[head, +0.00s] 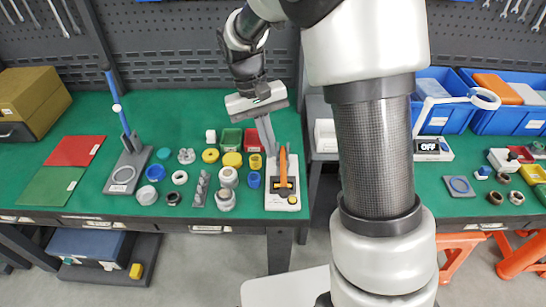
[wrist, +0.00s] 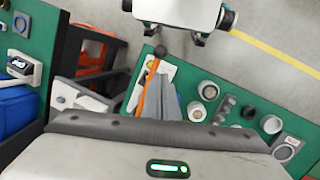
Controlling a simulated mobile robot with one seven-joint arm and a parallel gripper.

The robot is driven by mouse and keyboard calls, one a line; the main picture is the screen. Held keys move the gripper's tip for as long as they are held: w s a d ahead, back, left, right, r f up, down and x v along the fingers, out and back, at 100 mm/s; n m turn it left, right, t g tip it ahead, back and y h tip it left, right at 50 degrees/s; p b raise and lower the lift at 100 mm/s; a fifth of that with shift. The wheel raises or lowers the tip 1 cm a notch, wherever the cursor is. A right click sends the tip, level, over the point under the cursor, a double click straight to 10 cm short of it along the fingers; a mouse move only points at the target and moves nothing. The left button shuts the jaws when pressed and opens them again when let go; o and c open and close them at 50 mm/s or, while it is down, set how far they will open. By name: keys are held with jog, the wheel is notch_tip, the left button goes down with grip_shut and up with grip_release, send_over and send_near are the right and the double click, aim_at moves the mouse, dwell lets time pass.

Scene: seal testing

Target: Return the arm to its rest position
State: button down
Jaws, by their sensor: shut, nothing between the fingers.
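My arm (head: 372,150) rises through the right half of the head view and bends over the back of the green bench. My gripper (head: 268,148) points down over the bench beside a white stand (head: 291,202). Its grey fingers are together with nothing seen between them. In the wrist view my gripper (wrist: 172,100) also shows shut. An orange-handled tool (head: 283,168) is on the stand, just right of the fingertips in the head view. I cannot tell whether the fingers touch it.
Several caps, rings and fittings (head: 228,178) crowd the bench left of the stand. A lever press (head: 124,175) stands farther left, near red (head: 75,151) and green (head: 50,187) mats. Blue bins (head: 436,112) and a lamp-like device (head: 433,149) are on the right bench.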

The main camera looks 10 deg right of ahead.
jog(key=s+d+r+t+y+p, duration=0.1)
jog(key=s+r, duration=0.2)
jog(key=r, duration=0.4)
jog(key=s+d+r+t+p, duration=0.1)
jog(key=s+r+t, duration=0.15)
jog(key=r, duration=0.45)
jog(key=s+d+r+t+p, duration=0.1)
jog(key=s+r+t, duration=0.1)
jog(key=s, duration=0.4)
jog(key=s+d+r+t+y, duration=0.1)
jog(key=s+r+t, duration=0.1)
jog(key=s, duration=0.4)
jog(key=shift+d+r+m+p, duration=0.3)
jog(key=shift+d+r+p, duration=0.1)
jog(key=shift+r, duration=0.1)
